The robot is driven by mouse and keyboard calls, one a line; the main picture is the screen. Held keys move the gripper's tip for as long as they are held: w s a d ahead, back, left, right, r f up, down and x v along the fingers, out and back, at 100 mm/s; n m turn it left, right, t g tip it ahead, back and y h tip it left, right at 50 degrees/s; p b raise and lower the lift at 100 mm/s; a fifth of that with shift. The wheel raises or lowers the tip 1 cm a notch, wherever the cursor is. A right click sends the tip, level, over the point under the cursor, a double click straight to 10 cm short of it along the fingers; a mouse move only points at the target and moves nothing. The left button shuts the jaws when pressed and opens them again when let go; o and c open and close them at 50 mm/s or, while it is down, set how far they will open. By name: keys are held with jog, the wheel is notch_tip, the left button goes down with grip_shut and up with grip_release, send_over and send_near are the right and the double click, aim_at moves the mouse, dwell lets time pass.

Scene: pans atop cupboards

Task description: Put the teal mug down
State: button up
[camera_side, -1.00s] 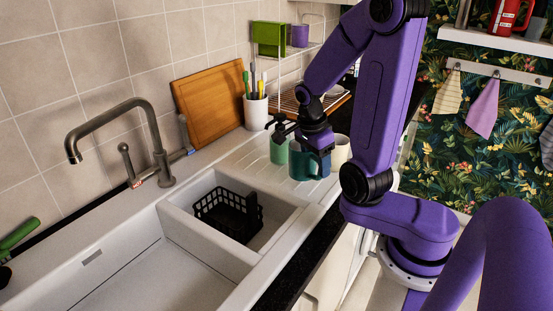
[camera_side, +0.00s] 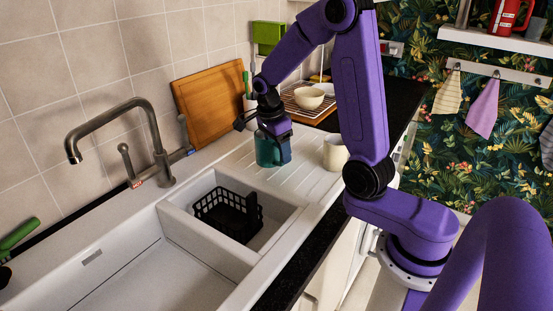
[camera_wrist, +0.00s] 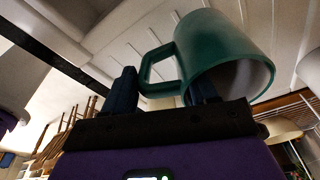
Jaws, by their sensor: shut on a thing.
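The teal mug (camera_side: 267,151) is upright at my gripper (camera_side: 270,124), over the ridged drainboard beside the sink. I cannot tell whether its base touches the drainboard. My gripper is shut on the mug. In the wrist view the teal mug (camera_wrist: 225,50) shows its open rim, and its handle lies between the two fingers of my gripper (camera_wrist: 163,90). The light green mug seen earlier is not clearly visible now; the teal mug and gripper may cover it.
A cream mug (camera_side: 335,153) stands right of the teal mug on the drainboard (camera_side: 240,162). A black basket (camera_side: 228,213) sits in the small basin. A wooden board (camera_side: 208,105) leans on the wall. A bowl (camera_side: 309,97) rests on a rack behind.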

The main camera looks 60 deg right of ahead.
jog(key=shift+w+f, duration=0.2)
jog(key=shift+w, duration=0.2)
jog(key=shift+f, duration=1.55)
jog(key=shift+f, duration=0.2)
jog(key=o, duration=1.5)
